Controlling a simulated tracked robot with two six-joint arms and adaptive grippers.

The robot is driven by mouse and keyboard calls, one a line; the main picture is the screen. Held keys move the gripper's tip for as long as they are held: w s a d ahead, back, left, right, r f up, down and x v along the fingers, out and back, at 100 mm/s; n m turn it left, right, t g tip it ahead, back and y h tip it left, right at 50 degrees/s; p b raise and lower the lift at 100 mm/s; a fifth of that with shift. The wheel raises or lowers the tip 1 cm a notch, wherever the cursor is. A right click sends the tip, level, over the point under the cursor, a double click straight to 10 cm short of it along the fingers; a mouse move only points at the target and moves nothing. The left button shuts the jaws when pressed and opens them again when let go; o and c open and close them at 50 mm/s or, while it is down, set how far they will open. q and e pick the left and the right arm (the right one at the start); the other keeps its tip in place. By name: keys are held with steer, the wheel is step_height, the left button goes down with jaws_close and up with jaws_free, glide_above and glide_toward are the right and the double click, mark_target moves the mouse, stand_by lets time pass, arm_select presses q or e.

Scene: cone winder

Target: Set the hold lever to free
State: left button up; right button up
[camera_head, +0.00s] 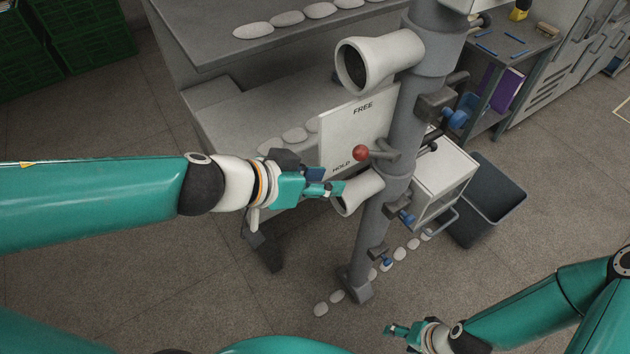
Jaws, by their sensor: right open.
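The hold lever (380,154) is a short grey arm on the grey column, ending in a red ball knob (361,153). It points left across a pale plate (350,130) marked FREE at the top and HOLD at the bottom. The knob shows nearer the HOLD mark. My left gripper (333,188) is below and left of the knob, apart from it in the picture, in front of the plate's lower edge. Whether its fingers are parted is unclear. My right gripper (392,330) is open and low at the bottom, far from the lever.
A white cone (400,50) sticks out above the plate; another (362,190) lies just beside my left fingertips. The grey column (375,230) carries several blue-knobbed brackets. A white box (445,180) and dark bin (490,200) stand right.

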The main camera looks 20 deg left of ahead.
arm_select(q)
steer(key=shift+s+a, duration=0.4)
steer(key=shift+s, duration=0.2)
